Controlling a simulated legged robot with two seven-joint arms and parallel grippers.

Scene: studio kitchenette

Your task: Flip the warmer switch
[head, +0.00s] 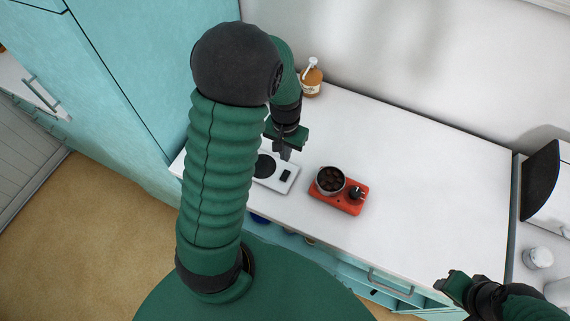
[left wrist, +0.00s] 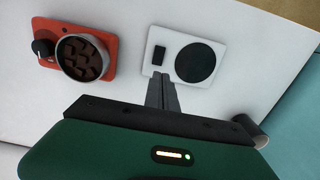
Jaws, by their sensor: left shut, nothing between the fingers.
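The warmer is a flat white plate (head: 285,187) with a black round disc and a small black switch (head: 286,176) on its right side. In the left wrist view the warmer (left wrist: 180,32) lies just beyond my fingertips, with its switch (left wrist: 159,55) directly past them. My left gripper (head: 286,154) is shut and empty, its fingertips near the warmer's back edge; in the left wrist view its fingers (left wrist: 161,84) are together. I cannot tell the exact height above the plate. My arm hides the warmer's left part in the head view. My right gripper (head: 448,286) is at lower right, its fingers unclear.
A red burner (head: 342,205) with a knob stands right of the warmer, bearing a pot (head: 330,181) of dark brown pieces. An amber pump bottle (head: 311,78) stands at the back wall. The white counter (head: 430,180) is clear on the right. A teal cabinet stands at left.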

